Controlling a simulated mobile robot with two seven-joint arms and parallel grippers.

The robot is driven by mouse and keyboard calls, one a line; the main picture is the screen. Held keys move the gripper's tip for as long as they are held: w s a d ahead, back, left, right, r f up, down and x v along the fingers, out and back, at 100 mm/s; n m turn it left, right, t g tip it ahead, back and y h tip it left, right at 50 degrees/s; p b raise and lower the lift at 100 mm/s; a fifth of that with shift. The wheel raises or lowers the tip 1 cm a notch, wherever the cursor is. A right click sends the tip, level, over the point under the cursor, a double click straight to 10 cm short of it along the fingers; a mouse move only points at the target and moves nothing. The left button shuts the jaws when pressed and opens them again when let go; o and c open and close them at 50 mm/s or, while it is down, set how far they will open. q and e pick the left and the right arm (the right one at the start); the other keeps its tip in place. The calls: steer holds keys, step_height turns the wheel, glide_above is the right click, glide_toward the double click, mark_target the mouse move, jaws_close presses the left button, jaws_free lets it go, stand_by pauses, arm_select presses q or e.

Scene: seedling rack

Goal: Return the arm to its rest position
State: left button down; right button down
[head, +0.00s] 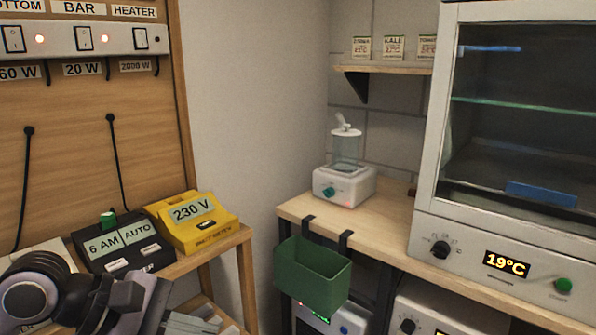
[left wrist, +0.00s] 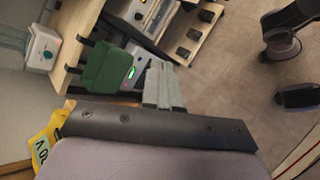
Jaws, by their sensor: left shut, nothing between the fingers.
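My left arm comes in at the lower left of the head view, in front of the bench with the black and yellow boxes. In the left wrist view my left gripper (left wrist: 163,88) is shut, its two pale grey fingers together with nothing between them. It points toward open space beside the green bin (left wrist: 106,68), apart from it. The green bin (head: 312,275) hangs by two black hooks from the wooden bench edge in the head view. My right gripper is in neither view.
A black timer box (head: 118,247) and a yellow meter (head: 193,222) stand close to my left arm. A white humidifier (head: 344,186) stands on the right bench, beside a glass-fronted cabinet (head: 432,225). A switch panel (head: 80,38) is upper left.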

arm_select(q)
steer(key=s+d+r+n+t+h+p, duration=0.1)
steer(key=s+d+r+n+h+p, duration=0.15)
steer(key=d+n+h, duration=0.6)
steer(key=w+a+f+m+t+y+p, duration=0.1)
steer(key=a+f+m+t+y, duration=0.6)
steer(key=m, duration=0.9)
steer(key=w+a+f+m+t+y, duration=0.1)
steer(key=a+f+m+t+y, duration=0.3)
steer(key=a+f+m+y, duration=0.9)
steer(key=s+d+f+n+g+h, duration=0.2)
steer(key=s+f, duration=0.3)
steer(key=s+d+f+n+g+h, duration=0.2)
steer(key=s+f+n+g, duration=0.1)
steer(key=s+f, duration=0.2)
steer(key=shift+s+d+n+g+p, duration=0.3)
steer(key=shift+s+n+p, duration=0.1)
steer(key=shift+s, duration=0.3)
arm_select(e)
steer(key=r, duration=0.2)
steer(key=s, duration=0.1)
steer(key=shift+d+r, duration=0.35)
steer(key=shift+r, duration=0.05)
